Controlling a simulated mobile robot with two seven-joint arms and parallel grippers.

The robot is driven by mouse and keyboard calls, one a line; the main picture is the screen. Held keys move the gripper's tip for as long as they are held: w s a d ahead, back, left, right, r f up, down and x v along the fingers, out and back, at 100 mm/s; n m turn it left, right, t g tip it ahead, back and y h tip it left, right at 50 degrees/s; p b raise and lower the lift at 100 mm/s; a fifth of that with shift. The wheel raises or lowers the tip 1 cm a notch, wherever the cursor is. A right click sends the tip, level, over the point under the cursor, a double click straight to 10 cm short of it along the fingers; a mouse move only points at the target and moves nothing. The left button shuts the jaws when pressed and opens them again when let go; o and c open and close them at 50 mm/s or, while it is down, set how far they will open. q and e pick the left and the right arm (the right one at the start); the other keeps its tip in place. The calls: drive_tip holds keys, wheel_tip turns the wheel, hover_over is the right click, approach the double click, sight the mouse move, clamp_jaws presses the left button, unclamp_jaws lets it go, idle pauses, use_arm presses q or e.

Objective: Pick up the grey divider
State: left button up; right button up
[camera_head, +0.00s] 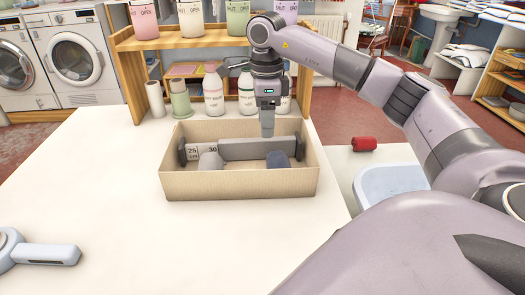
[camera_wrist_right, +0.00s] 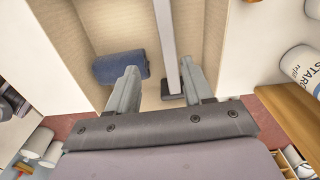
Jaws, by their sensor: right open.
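The grey divider (camera_head: 250,150) is a long bar with dark end plates, lying across the inside of an open beige box (camera_head: 240,185) on the white table. My right gripper (camera_head: 267,132) points down over the bar, right of its middle. In the right wrist view, the divider (camera_wrist_right: 168,45) runs between the two open fingers (camera_wrist_right: 160,68), closer to the right finger. I cannot tell whether either finger touches it. Its dark end plate (camera_wrist_right: 185,98) shows between the fingers. My left gripper is not in view.
Bottles (camera_head: 213,90) and a wooden shelf (camera_head: 215,40) stand behind. A red item (camera_head: 365,144) and pale blue basin (camera_head: 388,185) are right.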

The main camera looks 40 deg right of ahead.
sight(264, 146)
drive_tip(key=shift+w+d+f+b, duration=0.15)
drive_tip(key=shift+w+f+b, duration=0.05)
drive_tip(key=shift+f, duration=0.25)
drive_tip(key=shift+w+d+f+b, duration=0.1)
drive_tip(key=shift+w+f+b, duration=0.05)
drive_tip(key=shift+f, duration=0.3)
drive_tip(key=f, duration=0.2)
drive_tip(key=f+b, duration=0.1)
drive_tip(key=f, duration=0.3)
drive_tip(key=shift+w, duration=0.3)
drive_tip(key=shift+f+b, duration=0.3)
drive_tip(key=shift+f, duration=0.1)
drive_tip(key=c, duration=0.9)
use_arm(q)
drive_tip(key=shift+w+d+f, duration=0.2)
drive_tip(key=shift+w+d, duration=0.25)
drive_tip(key=shift+d, duration=0.05)
drive_tip(key=shift+w+d+f, duration=0.15)
drive_tip(key=shift+w+d, duration=0.25)
drive_tip(key=shift+d, duration=0.1)
use_arm(e)
clamp_jaws()
drive_tip(key=shift+r, duration=0.1)
